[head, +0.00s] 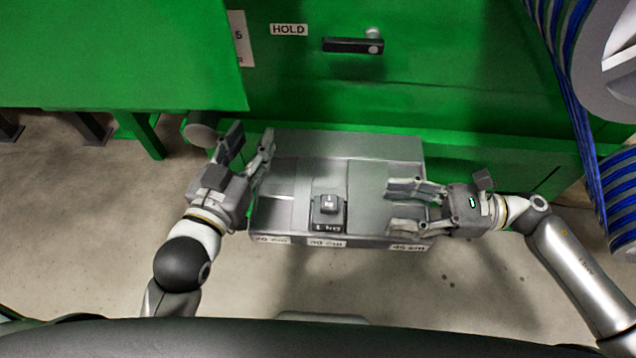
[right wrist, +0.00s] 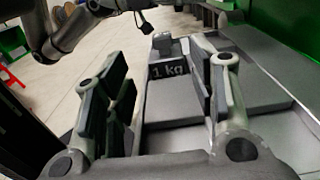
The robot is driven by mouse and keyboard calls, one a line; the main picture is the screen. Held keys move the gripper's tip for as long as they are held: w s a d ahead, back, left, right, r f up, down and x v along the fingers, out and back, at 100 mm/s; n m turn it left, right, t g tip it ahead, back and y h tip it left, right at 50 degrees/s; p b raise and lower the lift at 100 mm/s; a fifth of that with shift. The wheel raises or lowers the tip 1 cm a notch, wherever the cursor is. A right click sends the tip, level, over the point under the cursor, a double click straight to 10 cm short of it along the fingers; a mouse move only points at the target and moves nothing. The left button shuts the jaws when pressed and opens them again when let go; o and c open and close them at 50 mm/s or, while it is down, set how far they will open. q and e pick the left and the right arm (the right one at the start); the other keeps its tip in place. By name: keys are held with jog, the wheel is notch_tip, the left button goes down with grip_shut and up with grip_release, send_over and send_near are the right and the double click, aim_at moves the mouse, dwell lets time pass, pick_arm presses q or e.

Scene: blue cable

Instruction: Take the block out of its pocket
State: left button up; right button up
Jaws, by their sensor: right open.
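The block (head: 328,212) is a dark grey weight with a small knob on top and a "1 kg" label on its front. It sits in the middle pocket of a grey tray (head: 376,144). In the right wrist view the block (right wrist: 168,72) shows beyond my fingers. My right gripper (head: 390,205) is open and empty over the tray's right part, to the right of the block; its fingers (right wrist: 160,95) stand apart in the right wrist view. My left gripper (head: 252,142) is open and empty at the tray's left end, apart from the block.
A green cabinet with a black handle (head: 352,45) and a "HOLD" label (head: 289,29) stands behind the tray. Blue cable (head: 575,110) hangs from a grey reel (head: 607,50) at the right. Distance labels (head: 326,243) line the tray's front edge.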

aim_at(329, 201)
jog(key=a, duration=0.5)
jog(key=shift+w+a+r, duration=0.1)
jog(key=shift+a, duration=0.15)
jog(key=a, duration=0.6)
jog(key=shift+a, duration=0.35)
jog(key=shift+c, duration=0.3)
grip_shut()
jog(key=shift+r, duration=0.1)
